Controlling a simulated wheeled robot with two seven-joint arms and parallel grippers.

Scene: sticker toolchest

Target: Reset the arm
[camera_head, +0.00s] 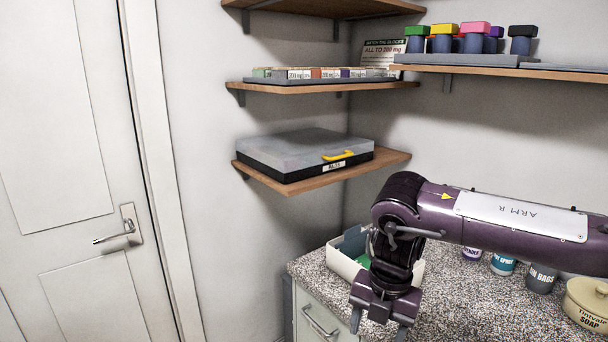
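My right arm reaches in from the right over the speckled counter (465,310), and its label reads "ARM R". My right gripper (379,326) points down at the counter's front left corner. Its two fingers are apart, with nothing visible between them. The arm hides part of the white bin (343,262) behind it. My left gripper is not in view.
A black case (300,168) with a grey lid and yellow handle lies on the lower shelf. Small boxes (318,73) and colour-capped jars (444,40) stand on higher shelves. Several containers, including a soap tub (587,308), stand at the counter's right. A closed door (65,190) is at left.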

